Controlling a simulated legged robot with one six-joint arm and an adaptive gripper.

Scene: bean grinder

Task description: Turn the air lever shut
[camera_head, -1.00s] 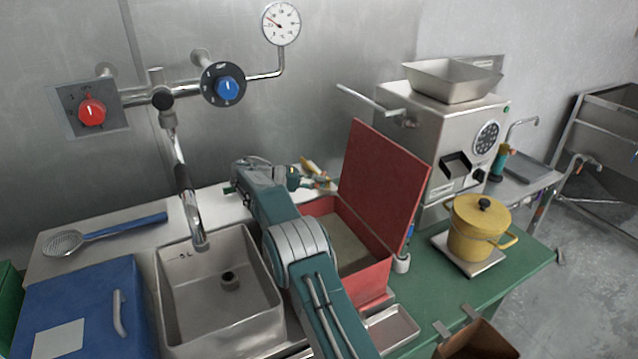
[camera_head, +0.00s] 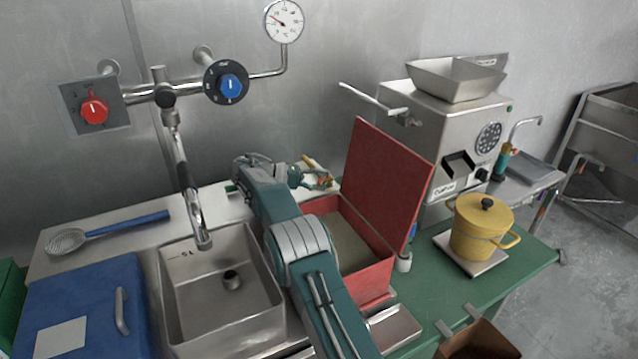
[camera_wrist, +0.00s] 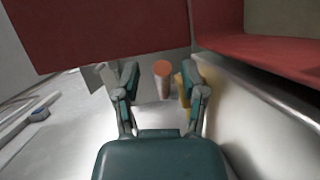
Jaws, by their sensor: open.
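A long metal lever (camera_head: 372,96) sticks out to the left from the upper side of the steel bean grinder (camera_head: 447,140) in the head view. I cannot tell if it is the air lever. My gripper (camera_head: 322,181) is low behind the open red box, well below this lever and apart from it. In the wrist view my gripper (camera_wrist: 160,82) is open with nothing clamped. An orange-topped cylinder (camera_wrist: 162,72) shows beyond and between the fingers, and a yellow piece is partly hidden by the right finger.
The red box (camera_head: 375,278) with its raised lid (camera_head: 388,180) stands between my arm and the grinder. A yellow pot (camera_head: 480,228) is at the right. A sink (camera_head: 215,285) and faucet (camera_head: 186,178) are left. Red (camera_head: 94,110) and blue (camera_head: 230,86) knobs are on the wall.

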